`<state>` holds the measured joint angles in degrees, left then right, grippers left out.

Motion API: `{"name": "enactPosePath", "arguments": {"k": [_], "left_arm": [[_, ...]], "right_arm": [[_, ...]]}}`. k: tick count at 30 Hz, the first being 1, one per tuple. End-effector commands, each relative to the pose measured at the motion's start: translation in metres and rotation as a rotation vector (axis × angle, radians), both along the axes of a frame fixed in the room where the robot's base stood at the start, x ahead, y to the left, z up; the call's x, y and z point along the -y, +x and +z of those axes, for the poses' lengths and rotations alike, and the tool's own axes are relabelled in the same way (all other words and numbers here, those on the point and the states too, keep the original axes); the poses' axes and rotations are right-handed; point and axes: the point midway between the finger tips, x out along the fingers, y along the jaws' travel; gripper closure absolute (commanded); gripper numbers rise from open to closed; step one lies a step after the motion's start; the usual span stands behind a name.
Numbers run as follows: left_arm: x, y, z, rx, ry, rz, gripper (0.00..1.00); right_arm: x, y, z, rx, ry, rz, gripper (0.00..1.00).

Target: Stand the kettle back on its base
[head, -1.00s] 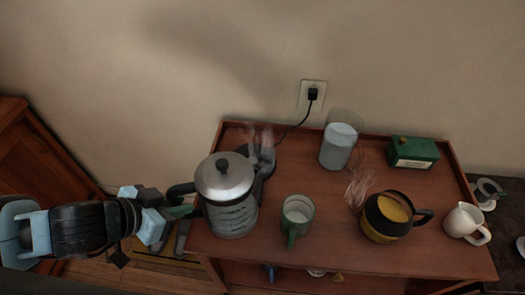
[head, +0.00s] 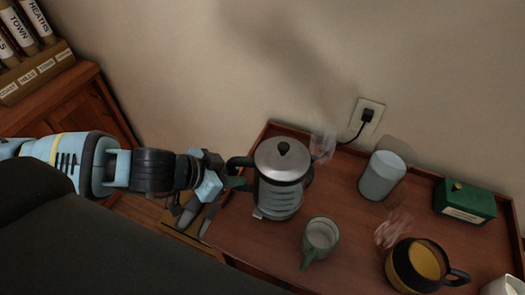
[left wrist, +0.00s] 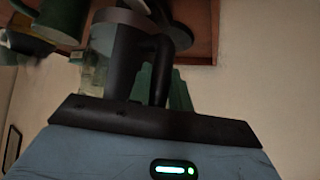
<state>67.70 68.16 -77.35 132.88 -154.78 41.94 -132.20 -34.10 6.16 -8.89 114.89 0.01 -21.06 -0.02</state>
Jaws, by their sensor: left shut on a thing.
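The kettle (head: 281,185) is upright on or just above the left part of the trolley top in the head view, with a silver lid, banded body and black handle toward the left. My left gripper (head: 236,183) comes in from the left and is shut on the handle. The left wrist view shows the kettle (left wrist: 104,45) and its dark handle between the green fingers (left wrist: 158,88). The base is mostly hidden behind the kettle in the head view; a dark edge (head: 309,175) shows at its right. I cannot tell whether kettle and base touch. My right gripper is not in view.
A green mug (head: 320,238) stands close in front right of the kettle. A pale canister (head: 381,176), a green box (head: 464,202), a steaming black-and-yellow pot (head: 425,262) and a white jug (head: 503,287) stand farther right. A black plug sits in the wall socket (head: 367,115).

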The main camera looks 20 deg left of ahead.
Motion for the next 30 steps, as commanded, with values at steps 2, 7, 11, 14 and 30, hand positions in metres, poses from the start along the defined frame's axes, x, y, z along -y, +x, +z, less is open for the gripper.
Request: {"name": "enactPosePath", "arguments": {"k": [2,7,11,14,30], "left_arm": [[0.0,0.018,0.005,0.013,-0.005,0.0,1.0],[-0.001,0.05,0.003,0.013,-0.006,-0.001,1.0],[-0.003,0.073,0.0,0.012,-0.005,-0.001,1.0],[-0.004,0.09,-0.002,0.011,-0.006,-0.001,1.0],[-0.007,0.123,-0.007,0.007,-0.006,-0.002,1.0]], "right_arm": [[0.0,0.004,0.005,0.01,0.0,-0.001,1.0],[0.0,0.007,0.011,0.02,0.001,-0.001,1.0],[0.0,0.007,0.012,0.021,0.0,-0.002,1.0],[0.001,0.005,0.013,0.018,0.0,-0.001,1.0],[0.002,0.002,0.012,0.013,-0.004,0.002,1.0]]}}
